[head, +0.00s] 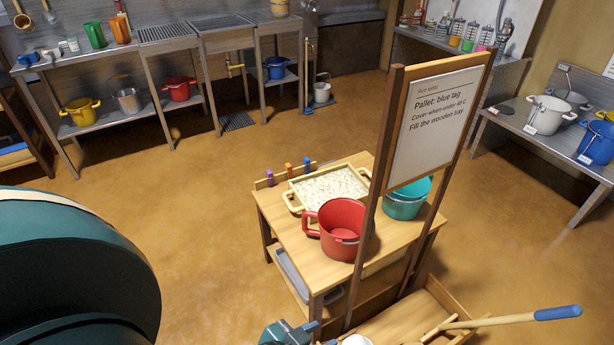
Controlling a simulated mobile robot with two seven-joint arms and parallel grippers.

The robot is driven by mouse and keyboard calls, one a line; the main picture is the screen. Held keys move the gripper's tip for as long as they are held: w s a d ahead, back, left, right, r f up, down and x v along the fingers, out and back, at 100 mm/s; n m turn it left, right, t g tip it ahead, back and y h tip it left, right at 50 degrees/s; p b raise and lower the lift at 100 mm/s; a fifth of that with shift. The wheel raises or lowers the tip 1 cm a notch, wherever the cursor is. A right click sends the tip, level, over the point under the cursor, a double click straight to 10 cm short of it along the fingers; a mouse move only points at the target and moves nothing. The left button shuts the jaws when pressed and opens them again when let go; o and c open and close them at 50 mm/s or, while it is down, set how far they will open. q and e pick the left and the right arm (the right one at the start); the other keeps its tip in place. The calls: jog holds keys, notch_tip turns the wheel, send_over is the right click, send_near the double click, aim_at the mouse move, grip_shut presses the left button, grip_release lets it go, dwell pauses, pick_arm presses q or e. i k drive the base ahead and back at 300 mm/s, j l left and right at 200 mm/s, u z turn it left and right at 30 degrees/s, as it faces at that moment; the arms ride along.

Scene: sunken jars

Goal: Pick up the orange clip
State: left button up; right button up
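The orange clip (289,170) stands upright on the back edge of the small wooden table (278,213), between a purple clip (270,178) and a blue clip (306,164). The wooden tray of pale grains is right in front of it. My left gripper (287,333) shows only in part at the bottom edge, well below and apart from the clip. Its fingers are too cut off to tell open from shut. My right gripper is not in view.
On the table are the wooden tray (294,201), a red pot (341,225) and a teal pot (405,203). A signboard on posts (433,119) rises at the table's right side. A blue-handled tool (500,320) lies at bottom right. Floor left of the table is clear.

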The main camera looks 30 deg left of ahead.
aim_at(288, 168)
jog(key=j+z, duration=0.45)
jog(key=i+j+z, duration=0.1)
jog(key=j+z, duration=0.2)
jog(key=z, duration=0.15)
jog(key=j+z, duration=0.2)
jog(key=j, duration=0.35)
jog(key=k+j+z, duration=0.2)
jog(key=j, duration=0.3)
jog(key=k+j, duration=0.1)
jog(key=j, duration=0.35)
jog(key=k+j+z, duration=0.1)
jog(key=j, duration=0.35)
jog(key=k+j, duration=0.1)
jog(key=j, duration=0.3)
jog(key=k+j+z, duration=0.1)
jog(key=j, duration=0.35)
jog(key=k+j, duration=0.15)
jog(key=j, duration=0.25)
